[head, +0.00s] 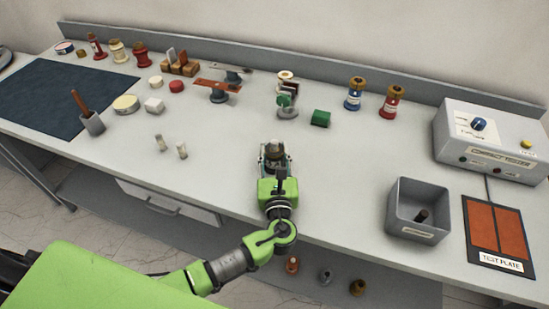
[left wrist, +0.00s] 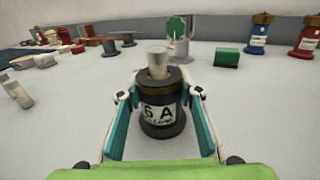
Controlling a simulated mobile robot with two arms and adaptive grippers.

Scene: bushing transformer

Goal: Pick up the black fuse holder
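The black fuse holder (left wrist: 163,117) stands upright on the bench in the left wrist view. It has a white "6 A" label, a dark brass-toned collar and a pale cylinder (left wrist: 157,62) sticking up from its top. My left gripper (left wrist: 160,95) is open, with one teal-padded finger on each side of the holder and a small gap visible on both sides. In the head view the left gripper (head: 274,155) is near the bench's front middle, and the holder (head: 276,148) is partly hidden between its fingers. My right gripper is not in view.
A green block (head: 320,118), blue (head: 354,96) and red (head: 391,103) bushings stand behind. A grey bin (head: 416,228), test plate (head: 495,234) and compact tester (head: 492,142) are at right. Bench around the gripper is clear.

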